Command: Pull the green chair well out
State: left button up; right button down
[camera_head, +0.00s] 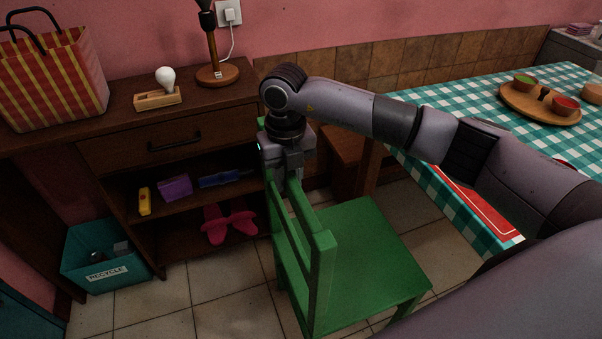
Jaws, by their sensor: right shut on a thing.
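The green chair (365,255) stands on the tiled floor between the wooden cabinet and the table with the checked cloth. Its backrest is toward the cabinet and its seat extends to the right. My right arm comes in from the right over the chair. My right gripper (291,178) points down and is shut on the far end of the chair's backrest. The fingertips are partly hidden by the gripper body and the backrest. My left gripper is out of view.
The wooden cabinet (120,150) stands at the left, with small things on its open shelves. A teal recycle bin (105,272) is on the floor at lower left. The checked table (455,95) is close at the right. Bare floor (230,300) shows left of the chair.

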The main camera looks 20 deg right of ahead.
jog(key=a+b, duration=0.1)
jog(key=a, duration=0.9)
jog(key=shift+w+a+r, duration=0.15)
jog(key=shift+w, duration=0.15)
jog(key=c, duration=1)
grip_release()
jog(key=shift+a, duration=0.15)
notch_tip(320, 180, up, 7)
